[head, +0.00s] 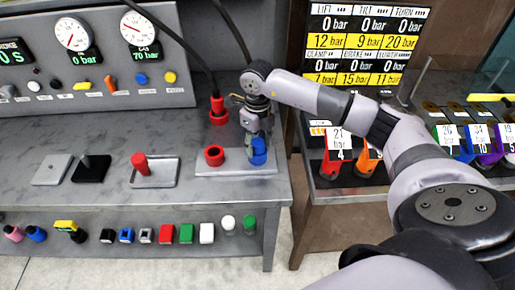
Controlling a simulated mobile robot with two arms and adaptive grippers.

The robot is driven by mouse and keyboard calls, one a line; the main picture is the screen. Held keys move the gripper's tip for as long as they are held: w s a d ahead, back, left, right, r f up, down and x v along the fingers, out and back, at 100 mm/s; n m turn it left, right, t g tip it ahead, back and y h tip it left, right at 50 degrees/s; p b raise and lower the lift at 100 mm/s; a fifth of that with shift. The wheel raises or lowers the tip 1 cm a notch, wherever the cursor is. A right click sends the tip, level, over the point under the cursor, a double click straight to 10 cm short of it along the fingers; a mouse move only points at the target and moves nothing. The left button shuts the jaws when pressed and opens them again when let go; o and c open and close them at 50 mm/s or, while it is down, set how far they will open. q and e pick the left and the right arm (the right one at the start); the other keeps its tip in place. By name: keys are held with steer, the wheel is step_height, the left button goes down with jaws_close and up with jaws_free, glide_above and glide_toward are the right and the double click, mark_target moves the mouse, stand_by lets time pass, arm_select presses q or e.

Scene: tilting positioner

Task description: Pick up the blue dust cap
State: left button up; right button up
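A blue cylindrical piece (259,158), which looks like the blue dust cap, stands at the right end of a light grey plate (232,170) on the workbench. My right gripper (258,142) points down directly over it, with the fingers at its upper part. The fingers hide the top of the blue piece, and I cannot tell whether they are closed on it or only around it. My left gripper is out of view.
A red ring-shaped fitting (214,155) stands left of the blue piece on the same plate. Behind it a red connector (218,110) hangs on a black hose. A tray with a red cylinder (140,163) lies further left. Coloured caps line the lower shelf.

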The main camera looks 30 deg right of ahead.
steer(key=c, duration=0.9)
steer(key=shift+r, duration=0.15)
